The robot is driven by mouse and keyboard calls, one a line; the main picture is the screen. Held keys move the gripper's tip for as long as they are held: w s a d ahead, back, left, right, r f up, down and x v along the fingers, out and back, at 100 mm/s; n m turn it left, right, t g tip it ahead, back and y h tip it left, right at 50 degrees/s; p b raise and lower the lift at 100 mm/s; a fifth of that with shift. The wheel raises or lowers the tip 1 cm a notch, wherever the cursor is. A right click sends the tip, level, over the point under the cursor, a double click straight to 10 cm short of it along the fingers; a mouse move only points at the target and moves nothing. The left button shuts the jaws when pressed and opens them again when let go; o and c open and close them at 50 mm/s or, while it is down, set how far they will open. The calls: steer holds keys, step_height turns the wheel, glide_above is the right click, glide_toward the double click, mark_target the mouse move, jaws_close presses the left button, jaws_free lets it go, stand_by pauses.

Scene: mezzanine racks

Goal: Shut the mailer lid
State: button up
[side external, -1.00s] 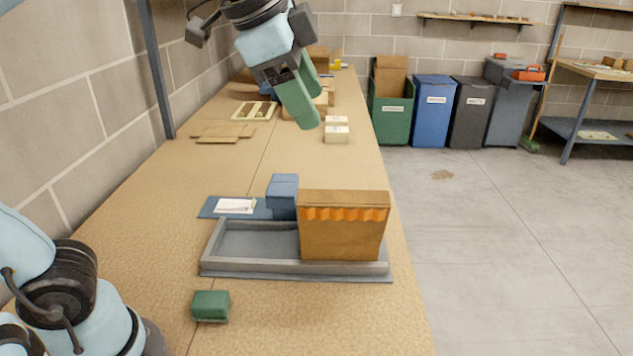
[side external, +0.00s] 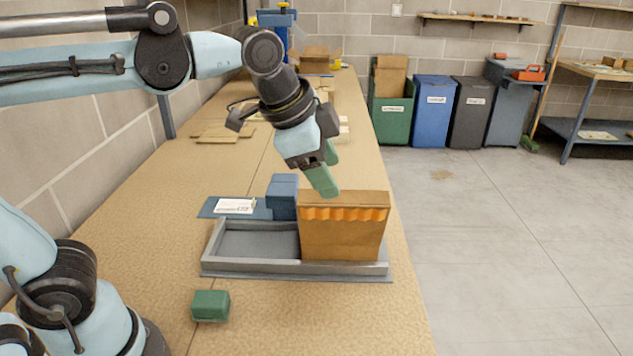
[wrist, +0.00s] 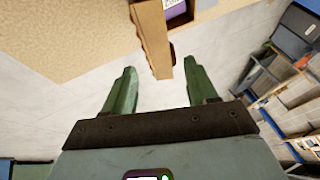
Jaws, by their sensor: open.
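The brown cardboard mailer (side external: 342,238) stands in the right half of a grey tray (side external: 222,262). A panel with a wavy orange band (side external: 343,213) along its top faces the side camera. My gripper (side external: 326,188) points down and is open just above the panel's top edge, its tip overlapping that edge in the side view. In the wrist view the open green fingers (wrist: 160,82) lie either side of the end of a narrow brown cardboard edge (wrist: 152,38). A purple thing with a white label (wrist: 176,10) shows beside that edge, partly cut off. Contact cannot be told.
A blue block (side external: 282,194) stands behind the mailer, beside a blue board with a white paper (side external: 235,206). A green block (side external: 210,306) lies in front of the tray. Flat cardboard (side external: 222,132) lies farther back. The tray's left half is empty.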

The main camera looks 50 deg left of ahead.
mark_target(343, 196)
steer(key=shift+x, duration=2.35)
jaws_close()
